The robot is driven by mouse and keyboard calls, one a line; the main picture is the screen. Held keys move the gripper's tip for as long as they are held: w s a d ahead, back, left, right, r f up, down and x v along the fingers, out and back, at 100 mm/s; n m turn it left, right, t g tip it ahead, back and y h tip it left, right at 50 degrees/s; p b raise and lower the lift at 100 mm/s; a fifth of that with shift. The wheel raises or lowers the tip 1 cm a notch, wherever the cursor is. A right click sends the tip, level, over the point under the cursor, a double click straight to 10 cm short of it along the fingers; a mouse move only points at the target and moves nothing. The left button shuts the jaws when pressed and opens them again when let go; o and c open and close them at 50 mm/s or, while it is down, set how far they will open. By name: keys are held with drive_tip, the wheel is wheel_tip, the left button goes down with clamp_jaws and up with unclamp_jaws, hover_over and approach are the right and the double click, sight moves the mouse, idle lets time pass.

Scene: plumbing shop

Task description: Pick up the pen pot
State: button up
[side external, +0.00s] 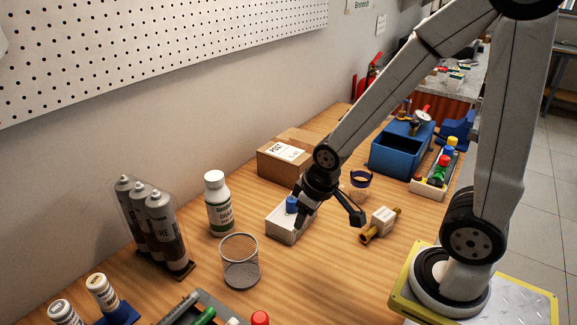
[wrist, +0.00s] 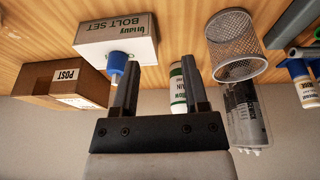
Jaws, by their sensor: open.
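The pen pot, a grey wire-mesh cup (side external: 240,262), stands upright on the wooden bench at the front middle in the side view. It looks empty. In the wrist view, which is upside down, the mesh cup (wrist: 233,45) is at the upper right, outside the jaws. My gripper (side external: 301,218) is open over the white box, behind and to the right of the pot in the side view. In the wrist view my gripper (wrist: 160,68) has its fingers apart, with nothing held between them.
A white bolt-set box (wrist: 115,38) with a blue-topped item (side external: 291,204) is by my gripper. A white bottle (side external: 219,205) stands behind the pot, and grouped tubes (side external: 165,232) stand left. A grey tray (side external: 215,306) lies in front. Bare bench lies right of the pot.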

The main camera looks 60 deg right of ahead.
drive_tip(key=w+n+t, duration=0.1)
drive_tip(key=w, duration=0.1)
drive_tip(key=w+d+f+n+t, duration=0.1)
drive_tip(key=w, duration=0.1)
drive_tip(key=w+f+n+t, duration=0.1)
drive_tip(key=t, duration=0.1)
drive_tip(key=shift+w+d+f+y, duration=0.25)
drive_tip(key=shift+w+d+y, duration=0.1)
drive_tip(key=shift+w+y, duration=0.05)
drive_tip(key=w+n+t+y, duration=0.1)
drive_tip(key=n+t+y, duration=0.2)
drive_tip(key=n+y, duration=0.2)
drive_tip(key=y, duration=0.3)
approach(233, 237)
drive_tip(key=shift+w+a+f, duration=0.2)
drive_tip(key=shift+w+f, duration=0.05)
drive_tip(key=shift+w, duration=0.15)
drive_tip(key=shift+x, duration=1.2)
drive_tip(key=shift+a, duration=0.15)
drive_tip(key=shift+x, duration=2.55)
